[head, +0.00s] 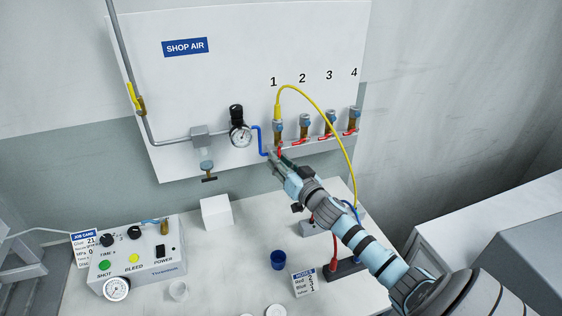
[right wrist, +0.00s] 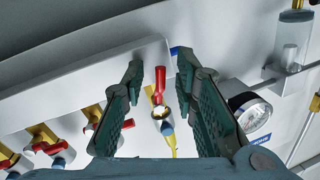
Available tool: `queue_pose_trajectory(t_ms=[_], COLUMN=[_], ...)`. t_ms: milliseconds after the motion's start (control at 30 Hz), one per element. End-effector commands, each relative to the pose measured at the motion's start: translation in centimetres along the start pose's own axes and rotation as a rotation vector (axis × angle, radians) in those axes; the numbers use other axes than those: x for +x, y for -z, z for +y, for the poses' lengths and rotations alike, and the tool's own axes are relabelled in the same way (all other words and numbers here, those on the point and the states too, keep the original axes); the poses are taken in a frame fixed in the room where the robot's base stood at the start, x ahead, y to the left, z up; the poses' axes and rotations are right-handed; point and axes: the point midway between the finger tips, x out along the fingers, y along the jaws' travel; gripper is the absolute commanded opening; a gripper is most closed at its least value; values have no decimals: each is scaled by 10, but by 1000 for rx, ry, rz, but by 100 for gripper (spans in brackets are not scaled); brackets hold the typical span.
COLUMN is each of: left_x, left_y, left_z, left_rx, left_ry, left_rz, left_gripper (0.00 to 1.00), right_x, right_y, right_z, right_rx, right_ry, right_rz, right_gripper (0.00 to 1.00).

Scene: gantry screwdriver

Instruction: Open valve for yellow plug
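The yellow plug (head: 278,111) sits in outlet 1 on the white wall panel, and a yellow hose loops from it to the right and down. The red valve handle (right wrist: 160,80) of that outlet shows between my right gripper's fingers in the right wrist view. My right gripper (right wrist: 158,65) is open, with a visible gap on each side of the handle. In the head view, my right gripper (head: 273,156) is just below outlet 1 and partly hides its valve. I cannot tell how deep the handle is between the fingers. My left gripper is not in view.
Outlets 2, 3 and 4 have red handles (head: 325,136) close to the right. A pressure gauge (head: 240,135) and blue tube (head: 262,140) are close to the left. Below are a control box (head: 140,268), white block (head: 217,211) and blue cup (head: 278,260).

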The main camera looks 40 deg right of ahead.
Motion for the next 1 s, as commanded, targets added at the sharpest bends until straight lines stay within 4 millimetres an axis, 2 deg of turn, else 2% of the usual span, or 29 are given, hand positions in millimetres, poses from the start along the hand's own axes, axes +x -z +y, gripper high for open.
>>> queue_pose_trajectory(t_ms=[33, 133, 333, 500, 600, 867, 900, 1000], left_x=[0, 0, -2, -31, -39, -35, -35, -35], left_y=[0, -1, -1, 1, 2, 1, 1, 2], left_z=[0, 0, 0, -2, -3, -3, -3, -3], left_rx=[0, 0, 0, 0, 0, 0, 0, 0], left_ry=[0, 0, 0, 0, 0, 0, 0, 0], left_rz=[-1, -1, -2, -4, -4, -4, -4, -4], left_gripper=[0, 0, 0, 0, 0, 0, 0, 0], right_x=[0, 0, 0, -2, -3, -3, -3, -3], right_y=[0, 0, 1, 8, 7, 3, 3, 3], right_z=[0, 0, 1, 8, 11, 13, 13, 13], right_rx=[0, -1, -11, -185, -268, -287, -286, -285], right_ry=[0, 0, -2, -14, -18, -17, -17, -17], right_rz=[0, 0, -3, -40, -56, -56, -55, -55], right_gripper=[16, 0, 0, 0, 0, 0, 11, 27])
